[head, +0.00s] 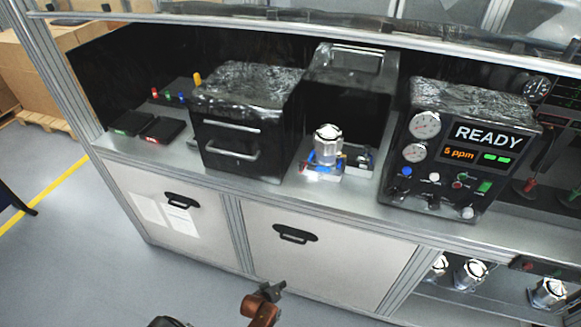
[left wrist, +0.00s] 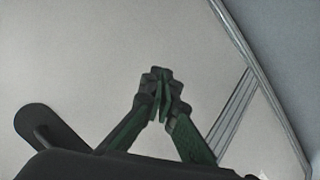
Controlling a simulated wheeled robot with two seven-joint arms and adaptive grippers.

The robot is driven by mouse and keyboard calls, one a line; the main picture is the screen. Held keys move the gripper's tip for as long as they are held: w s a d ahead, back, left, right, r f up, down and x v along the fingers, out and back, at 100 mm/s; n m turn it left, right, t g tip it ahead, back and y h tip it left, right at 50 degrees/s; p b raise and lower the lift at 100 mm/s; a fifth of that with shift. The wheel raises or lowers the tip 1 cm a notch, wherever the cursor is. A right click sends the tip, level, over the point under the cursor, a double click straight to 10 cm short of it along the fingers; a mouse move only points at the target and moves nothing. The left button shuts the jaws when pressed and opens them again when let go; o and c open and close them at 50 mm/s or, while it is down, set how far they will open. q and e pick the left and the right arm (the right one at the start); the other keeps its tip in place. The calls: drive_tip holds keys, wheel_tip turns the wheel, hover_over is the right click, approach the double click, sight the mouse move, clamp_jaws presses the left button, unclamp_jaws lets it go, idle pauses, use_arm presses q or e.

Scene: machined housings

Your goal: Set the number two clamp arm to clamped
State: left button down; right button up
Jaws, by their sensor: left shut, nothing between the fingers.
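A silver machined housing (head: 327,146) stands upright on a small fixture (head: 322,171) with blue parts, on the bench between the black drawer box and the READY panel. Small blue and metal clamp parts (head: 362,160) sit beside the housing; I cannot tell which is the number two clamp arm or how it is set. My left gripper (head: 272,292) is low in front of the cabinet doors, well below and apart from the fixture. In the left wrist view its green-sided fingers (left wrist: 160,85) are shut and empty before a pale panel. My right gripper is not in view.
A black drawer box (head: 240,125) stands left of the fixture, the READY panel (head: 455,160) right of it. The bench front edge and cabinet doors (head: 320,262) lie between my gripper and the fixture. More housings (head: 470,273) sit on a lower shelf at right.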

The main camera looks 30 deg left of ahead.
use_arm(q)
drive_tip(key=w+a+r+n+t, duration=0.2)
drive_tip(key=w+r, duration=0.2)
drive_tip(key=r, duration=0.8)
drive_tip(key=w+a+r+n+t+y+p, duration=0.1)
drive_tip(key=w+r, duration=0.4)
drive_tip(key=r, duration=0.7)
drive_tip(key=w+a+r+n+t+p, duration=0.1)
drive_tip(key=w+a+r+n+t, duration=0.2)
drive_tip(key=r, duration=1)
drive_tip(key=shift+w+a+n+t, duration=0.2)
drive_tip(key=shift+w+n+t, duration=0.2)
drive_tip(key=shift+w+n, duration=0.65)
wheel_tip(320, 180, up, 11)
drive_tip(key=n+t+y, duration=0.1)
drive_tip(key=n+t, duration=0.1)
hover_over(290, 200)
drive_tip(key=s+a, duration=0.2)
drive_tip(key=s, duration=0.2)
drive_tip(key=shift+s+d+r+p, duration=0.15)
drive_tip(key=shift+d+r+p, duration=0.05)
drive_tip(key=shift+p, duration=0.15)
drive_tip(key=w, duration=0.6)
drive_tip(key=w+a+p, duration=0.1)
drive_tip(key=w, duration=0.3)
